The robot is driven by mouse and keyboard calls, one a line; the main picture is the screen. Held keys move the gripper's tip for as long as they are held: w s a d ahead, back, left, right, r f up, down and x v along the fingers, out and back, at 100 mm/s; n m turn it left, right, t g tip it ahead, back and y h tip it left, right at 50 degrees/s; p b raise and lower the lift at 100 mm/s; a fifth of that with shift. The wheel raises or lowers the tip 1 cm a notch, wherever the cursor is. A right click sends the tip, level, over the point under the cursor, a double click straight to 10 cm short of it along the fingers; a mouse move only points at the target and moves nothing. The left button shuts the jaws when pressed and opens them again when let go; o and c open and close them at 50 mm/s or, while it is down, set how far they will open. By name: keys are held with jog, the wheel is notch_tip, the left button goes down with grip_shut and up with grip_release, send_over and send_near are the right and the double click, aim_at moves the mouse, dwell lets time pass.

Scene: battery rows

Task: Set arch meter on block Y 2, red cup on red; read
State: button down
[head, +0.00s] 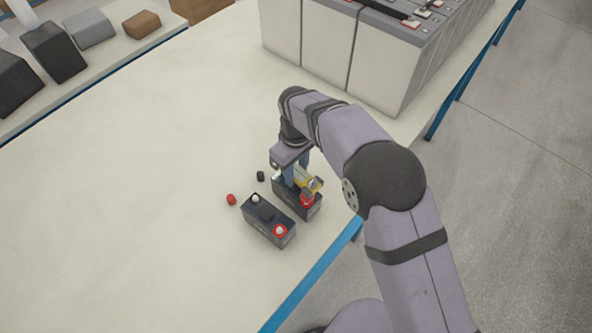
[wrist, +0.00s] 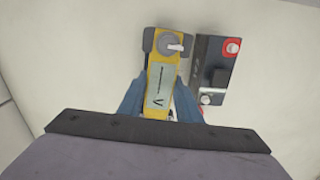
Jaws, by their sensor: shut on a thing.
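A yellow arch meter (wrist: 160,85) with a grey dial and a pale display is between the fingers of my gripper (wrist: 160,108). In the head view the meter (head: 309,181) is over the rear dark battery block (head: 284,192); I cannot tell whether it touches it. A red part (head: 307,200) shows under the meter's near end; whether it is a cup or a terminal is unclear. The front dark block (head: 262,229) has a red-ringed terminal (head: 280,231) at its near end and a pale one (head: 255,198) at its far end. Block labels are unreadable.
A small red cap (head: 231,199) and a small black cap (head: 260,176) lie on the pale table. Large grey battery cells (head: 325,50) stand at the back right. The table's blue edge (head: 310,280) is near.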

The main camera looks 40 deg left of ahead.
aim_at(297, 171)
jog(key=shift+f+b, duration=0.65)
jog(key=shift+f, duration=0.55)
dwell(0.5)
jog(key=c, duration=1.2)
grip_release()
jog(key=shift+r+b, duration=1.4)
jog(key=shift+r, duration=2.3)
jog(key=shift+d, duration=0.1)
jog(key=w+d+r+m, duration=0.1)
jog(key=w+d+m, duration=0.35)
jog(key=d, duration=0.75)
jog(key=w+d+r+m, duration=0.1)
jog(key=w+d+m, duration=0.3)
jog(key=d, duration=0.8)
jog(key=s+d+f+m, duration=0.1)
jog(key=s+d+m, duration=0.3)
jog(key=d, duration=0.7)
jog(key=s+d+f+m, duration=0.2)
jog(key=s+d+m, duration=0.2)
jog(key=s+d, duration=0.4)
jog(key=d, duration=0.3)
jog(key=shift+d+m, duration=0.3)
jog(key=shift+m, duration=0.05)
